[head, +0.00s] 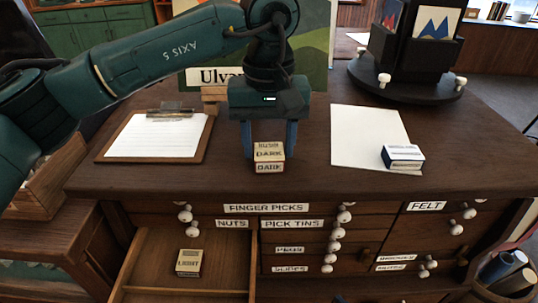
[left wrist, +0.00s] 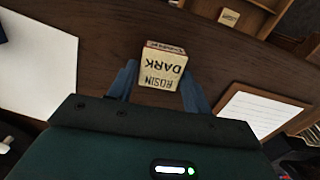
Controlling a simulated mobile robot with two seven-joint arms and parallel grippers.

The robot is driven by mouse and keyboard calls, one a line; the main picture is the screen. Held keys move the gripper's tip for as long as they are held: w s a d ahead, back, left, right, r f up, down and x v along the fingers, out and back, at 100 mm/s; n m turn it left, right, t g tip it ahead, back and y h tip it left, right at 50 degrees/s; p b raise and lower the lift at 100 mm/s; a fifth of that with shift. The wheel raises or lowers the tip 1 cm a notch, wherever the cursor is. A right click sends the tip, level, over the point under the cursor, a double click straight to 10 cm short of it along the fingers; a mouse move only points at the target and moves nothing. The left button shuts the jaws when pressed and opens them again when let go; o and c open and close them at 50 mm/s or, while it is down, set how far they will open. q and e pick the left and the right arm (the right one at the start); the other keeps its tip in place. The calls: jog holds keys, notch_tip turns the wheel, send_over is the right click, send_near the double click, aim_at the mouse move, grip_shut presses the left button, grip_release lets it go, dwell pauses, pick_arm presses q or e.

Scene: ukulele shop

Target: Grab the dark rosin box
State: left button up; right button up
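The dark rosin box (head: 269,152) is a small cream box lettered "DARK", standing on the dark wooden cabinet top near its front edge. My left gripper (head: 269,143) reaches down over it, with one blue finger on each side and small gaps to the box. In the left wrist view, the box (left wrist: 163,66) sits between the tips of the open left gripper (left wrist: 160,76), and its top reads "ROSIN DARK". The fingers do not appear to press on it. My right gripper is not in view.
A box lettered "LIGHT" (head: 189,262) lies in an open drawer (head: 220,293) below. A clipboard (head: 205,148) lies left of the gripper. A white sheet (head: 357,128) with a blue-white box (head: 403,157) lies right. A dark rotating stand (head: 407,84) is behind right.

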pick_arm(q)
jog(key=c, duration=0.6)
jog(key=shift+r, duration=0.1)
